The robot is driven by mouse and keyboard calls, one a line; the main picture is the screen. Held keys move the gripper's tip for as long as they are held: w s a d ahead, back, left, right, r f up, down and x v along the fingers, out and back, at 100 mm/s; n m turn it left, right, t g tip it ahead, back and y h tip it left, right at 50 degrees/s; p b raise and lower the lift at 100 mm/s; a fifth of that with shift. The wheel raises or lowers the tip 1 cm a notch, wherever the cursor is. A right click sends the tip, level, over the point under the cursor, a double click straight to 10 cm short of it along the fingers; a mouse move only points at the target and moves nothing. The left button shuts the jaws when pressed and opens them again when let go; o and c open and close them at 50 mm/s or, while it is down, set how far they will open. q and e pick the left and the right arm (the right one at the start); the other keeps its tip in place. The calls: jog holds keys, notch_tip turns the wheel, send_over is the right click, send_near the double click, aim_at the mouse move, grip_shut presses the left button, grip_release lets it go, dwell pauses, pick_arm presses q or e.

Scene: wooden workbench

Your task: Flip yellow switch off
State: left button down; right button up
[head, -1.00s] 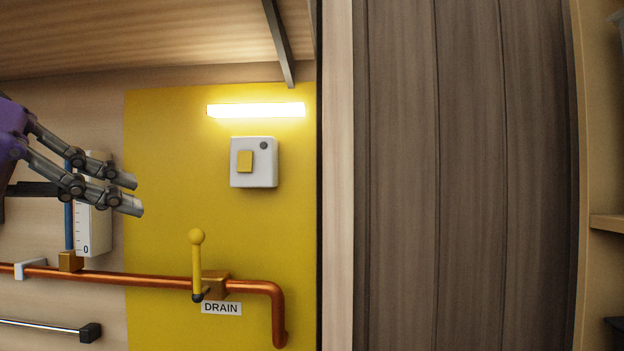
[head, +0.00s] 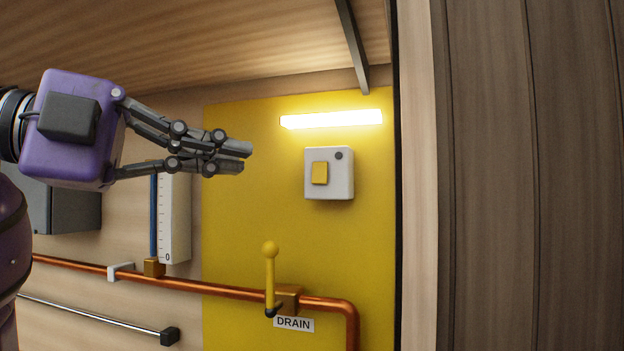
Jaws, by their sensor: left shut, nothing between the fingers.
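The yellow switch (head: 320,173) is a small square rocker on a white box (head: 342,186) with a dark round dot at its upper right. The box is fixed to the yellow wall panel (head: 370,245). A lamp bar (head: 332,119) above it is lit. My left gripper (head: 246,158) is left of the switch box, a little higher than the switch in the picture, with its fingers shut and pointing right. It is empty and a gap shows between the fingertips and the box. My right gripper is not in view.
A yellow ball-ended lever (head: 269,278) stands upright on a copper pipe (head: 220,291) below, by a DRAIN label (head: 294,324). A white gauge (head: 174,220) is behind and below my left gripper. A dark frame edge and wooden boards (head: 490,180) are at the right.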

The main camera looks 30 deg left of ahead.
aim_at(312, 181)
pick_arm(q)
jog(key=x, duration=0.4)
jog(key=w+a+p+x, duration=0.1)
jog(key=x, duration=0.3)
jog(key=a+p+x, duration=0.1)
jog(key=x, duration=0.3)
jog(key=shift+w+a+f, duration=0.1)
jog(key=shift+w+f, duration=0.1)
jog(key=shift+w, duration=0.3)
